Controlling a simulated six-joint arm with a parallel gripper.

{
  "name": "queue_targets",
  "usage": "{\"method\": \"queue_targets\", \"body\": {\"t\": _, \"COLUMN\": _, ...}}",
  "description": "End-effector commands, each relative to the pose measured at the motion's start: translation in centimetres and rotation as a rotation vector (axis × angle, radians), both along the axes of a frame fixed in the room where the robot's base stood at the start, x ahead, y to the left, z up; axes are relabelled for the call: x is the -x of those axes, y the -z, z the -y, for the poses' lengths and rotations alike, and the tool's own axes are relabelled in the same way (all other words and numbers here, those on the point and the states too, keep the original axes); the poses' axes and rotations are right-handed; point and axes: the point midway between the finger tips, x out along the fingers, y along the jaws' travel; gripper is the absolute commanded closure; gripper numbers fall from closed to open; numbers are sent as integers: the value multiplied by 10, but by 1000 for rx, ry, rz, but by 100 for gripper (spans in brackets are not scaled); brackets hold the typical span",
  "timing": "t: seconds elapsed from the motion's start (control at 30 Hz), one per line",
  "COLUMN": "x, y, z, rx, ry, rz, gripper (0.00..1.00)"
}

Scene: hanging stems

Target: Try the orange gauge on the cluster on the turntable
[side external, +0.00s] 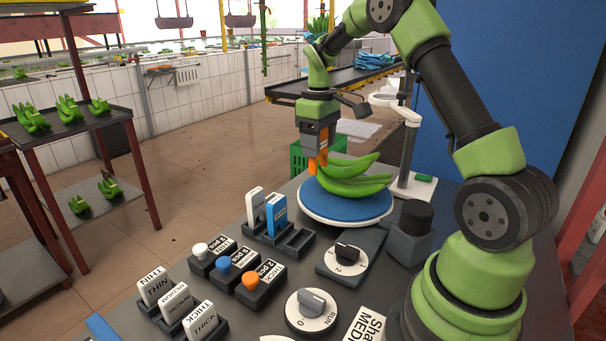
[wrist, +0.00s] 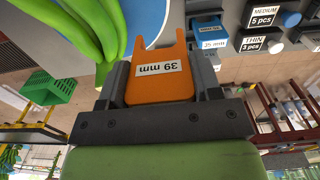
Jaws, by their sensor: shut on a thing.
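My gripper (side external: 318,145) is shut on the orange gauge (wrist: 160,77), a flat plate with a two-pronged end and a label reading 39 mm. In the side external view the gauge (side external: 320,158) hangs below the jaws at the left side of the green banana cluster (side external: 352,186). The cluster lies on the blue-topped turntable (side external: 340,209). In the wrist view the cluster (wrist: 88,30) is just left of the gauge's prongs. I cannot tell whether the gauge touches a banana.
A rack (side external: 290,243) holds a white gauge (side external: 255,206) and a blue gauge (side external: 277,214), with an empty slot at right. Knobbed boxes, a dial (side external: 345,258) and THIN, MEDIUM and THICK tags (side external: 172,302) stand nearer. A magnifier stand (side external: 408,150) rises behind the turntable.

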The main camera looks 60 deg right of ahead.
Motion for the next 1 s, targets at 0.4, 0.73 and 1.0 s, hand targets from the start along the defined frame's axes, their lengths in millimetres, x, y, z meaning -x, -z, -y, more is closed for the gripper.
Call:
{"method": "queue_targets", "body": {"t": 0.4, "x": 27, "y": -52, "z": 84, "rx": -6, "ry": 27, "rz": 11, "gripper": 63}}
{"method": "queue_targets", "body": {"t": 0.73, "x": 29, "y": -31, "z": 85, "rx": -9, "ry": 25, "rz": 9, "gripper": 63}}
{"method": "queue_targets", "body": {"t": 1.0, "x": 29, "y": -7, "z": 85, "rx": -8, "ry": 26, "rz": 9, "gripper": 63}}
